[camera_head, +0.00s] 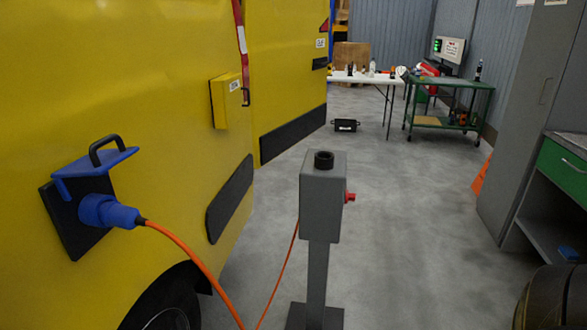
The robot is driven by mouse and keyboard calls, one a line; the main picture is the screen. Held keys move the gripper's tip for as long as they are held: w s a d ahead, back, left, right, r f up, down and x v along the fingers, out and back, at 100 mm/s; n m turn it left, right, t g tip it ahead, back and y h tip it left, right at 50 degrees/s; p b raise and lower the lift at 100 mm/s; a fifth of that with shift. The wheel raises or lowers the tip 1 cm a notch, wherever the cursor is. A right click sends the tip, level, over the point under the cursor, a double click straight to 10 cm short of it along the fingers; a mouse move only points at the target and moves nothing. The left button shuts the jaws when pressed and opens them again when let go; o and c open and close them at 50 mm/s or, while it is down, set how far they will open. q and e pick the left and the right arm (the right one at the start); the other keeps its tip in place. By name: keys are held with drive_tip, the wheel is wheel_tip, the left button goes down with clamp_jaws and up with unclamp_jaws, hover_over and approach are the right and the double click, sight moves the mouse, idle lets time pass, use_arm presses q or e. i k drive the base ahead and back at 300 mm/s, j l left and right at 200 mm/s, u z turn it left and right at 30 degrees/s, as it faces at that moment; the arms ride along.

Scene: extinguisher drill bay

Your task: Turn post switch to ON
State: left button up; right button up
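A grey post (317,275) with a box-shaped head (321,205) stands upright on the floor in the middle of the head view. A black round knob (324,160) sits on top of the box. A red knob or switch (350,197) sticks out of its right side. I cannot read any ON or OFF marking, so its setting does not show. An orange cable (283,275) runs down from the left side of the post. Neither of my grippers is in view.
A yellow vehicle (130,80) fills the left side, with a blue plug (110,211) in its socket and an orange cable (190,255). A green cart (450,122) and white table (365,79) stand at the back. A grey cabinet (530,120) is right. Floor right of the post is clear.

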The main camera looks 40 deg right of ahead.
sight(350, 197)
drive_tip(key=k+l+z, duration=0.2)
drive_tip(key=z, duration=0.2)
drive_tip(key=k+l+z, duration=0.1)
drive_tip(key=l+z, duration=0.25)
drive_tip(key=k+l+z, duration=0.1)
drive_tip(key=l+z, duration=0.3)
